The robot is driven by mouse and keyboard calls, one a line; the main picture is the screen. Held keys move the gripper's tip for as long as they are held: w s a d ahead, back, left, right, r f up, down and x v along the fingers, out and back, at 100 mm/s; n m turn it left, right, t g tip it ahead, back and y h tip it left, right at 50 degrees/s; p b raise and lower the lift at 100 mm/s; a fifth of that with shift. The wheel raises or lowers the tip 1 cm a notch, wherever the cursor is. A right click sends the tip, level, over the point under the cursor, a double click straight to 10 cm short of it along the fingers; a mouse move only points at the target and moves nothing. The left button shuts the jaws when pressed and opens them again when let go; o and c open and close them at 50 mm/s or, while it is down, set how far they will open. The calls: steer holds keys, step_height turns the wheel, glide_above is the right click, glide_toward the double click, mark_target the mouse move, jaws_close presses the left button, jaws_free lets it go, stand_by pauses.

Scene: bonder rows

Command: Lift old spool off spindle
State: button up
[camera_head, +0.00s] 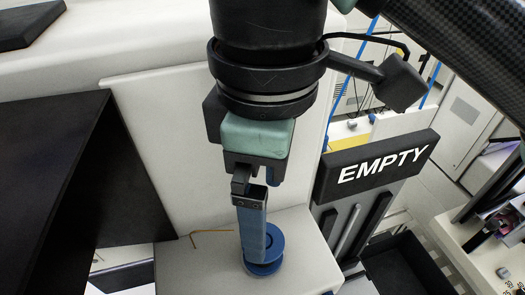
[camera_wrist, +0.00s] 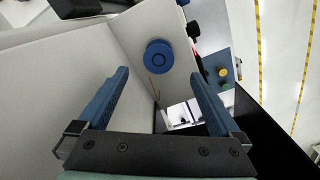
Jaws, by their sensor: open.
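The old spool (camera_head: 270,243) is blue and flanged, on the pale ledge of the white machine in the head view. In the wrist view the spool (camera_wrist: 158,57) shows face-on with a dark blue centre, ahead of and between the fingertips. The spindle itself is hidden. My gripper (camera_wrist: 159,76) is open, with its two blue fingers apart and nothing between them. In the head view a finger of my gripper (camera_head: 254,250) points down and covers part of the spool; I cannot tell whether they touch.
A thin golden wire (camera_head: 209,232) lies beside the spool. A black panel (camera_head: 80,180) stands at left. At right is a black sign reading EMPTY (camera_head: 375,166), above a dark bin (camera_head: 408,262). The white machine wall rises close behind the spool.

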step_height(320, 180, down, 4)
steer(key=b, duration=0.3)
steer(key=shift+w+a+r, duration=0.1)
steer(key=shift+f+b, duration=0.3)
steer(key=shift+b, duration=0.2)
steer(key=shift+f+b, duration=0.55)
steer(key=shift+b, duration=0.05)
step_height(320, 180, down, 4)
steer(key=b, duration=0.5)
steer(key=shift+f+b, duration=0.1)
steer(key=shift+b, duration=0.2)
steer(key=c, duration=1.5)
steer(key=shift+r, duration=0.2)
